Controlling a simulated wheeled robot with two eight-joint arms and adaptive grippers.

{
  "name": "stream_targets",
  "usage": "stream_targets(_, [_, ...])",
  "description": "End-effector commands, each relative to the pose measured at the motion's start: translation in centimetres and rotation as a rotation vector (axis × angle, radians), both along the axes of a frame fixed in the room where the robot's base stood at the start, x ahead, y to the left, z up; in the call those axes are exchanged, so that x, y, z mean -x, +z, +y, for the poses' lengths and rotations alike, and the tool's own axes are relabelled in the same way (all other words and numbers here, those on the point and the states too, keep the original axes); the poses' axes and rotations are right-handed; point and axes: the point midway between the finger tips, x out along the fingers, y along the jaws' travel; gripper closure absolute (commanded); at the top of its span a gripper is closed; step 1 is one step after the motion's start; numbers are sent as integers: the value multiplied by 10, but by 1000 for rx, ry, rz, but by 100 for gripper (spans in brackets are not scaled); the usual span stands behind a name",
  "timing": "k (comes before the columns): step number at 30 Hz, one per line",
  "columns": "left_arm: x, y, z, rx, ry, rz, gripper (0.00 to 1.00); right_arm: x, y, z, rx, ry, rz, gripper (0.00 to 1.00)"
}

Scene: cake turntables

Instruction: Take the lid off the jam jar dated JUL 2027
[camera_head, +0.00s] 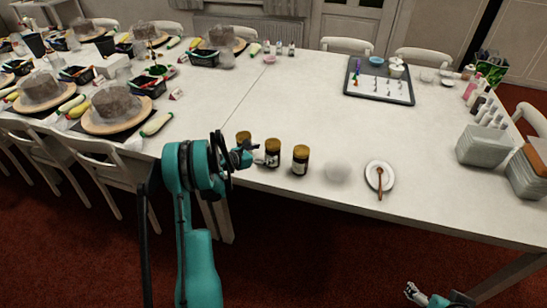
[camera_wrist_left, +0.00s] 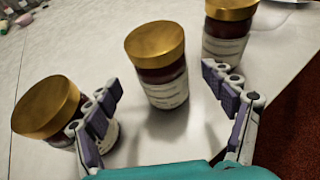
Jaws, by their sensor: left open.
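Three dark jam jars with gold lids and pale labels stand upright in a row at the table's near edge: left jar (camera_head: 243,137), middle jar (camera_head: 272,153), right jar (camera_head: 300,160). The dates are too small or blurred to read. My left gripper (camera_head: 250,154) is beside the left and middle jars. In the left wrist view my left gripper (camera_wrist_left: 162,82) is open, with one jar (camera_wrist_left: 158,62) just ahead, between the finger directions. Another jar (camera_wrist_left: 48,105) is partly behind the left finger, and a third (camera_wrist_left: 230,25) stands beyond the right finger. My right gripper (camera_head: 413,292) is low at bottom right, below the table edge.
A white plate with a wooden spoon (camera_head: 380,177) and a blurred whitish round thing (camera_head: 337,172) lie right of the jars. A dark-rimmed tray (camera_head: 378,98) and grey stacked containers (camera_head: 482,146) stand farther right. The table's centre (camera_head: 290,105) is clear.

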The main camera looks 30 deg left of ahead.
Motion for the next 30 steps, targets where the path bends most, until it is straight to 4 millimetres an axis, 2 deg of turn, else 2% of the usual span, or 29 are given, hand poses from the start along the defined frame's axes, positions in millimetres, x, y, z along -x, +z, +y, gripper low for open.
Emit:
stream_targets(9, [-40, -16, -13, -1, -2, 0, 17, 0, -19, 0, 0, 0, 0, 24])
stream_targets(16, [-42, -15, -13, -2, -1, -1, 17, 0, -18, 0, 0, 0, 0, 24])
stream_targets(25, [-41, -15, -13, -3, -1, 0, 96, 0, -18, 0, 0, 0, 0, 24])
stream_targets(26, [-42, -14, -13, -1, -1, -1, 99, 0, -18, 0, 0, 0, 0, 24])
stream_targets(30, [-42, -14, -13, -1, -1, -1, 99, 0, -18, 0, 0, 0, 0, 24])
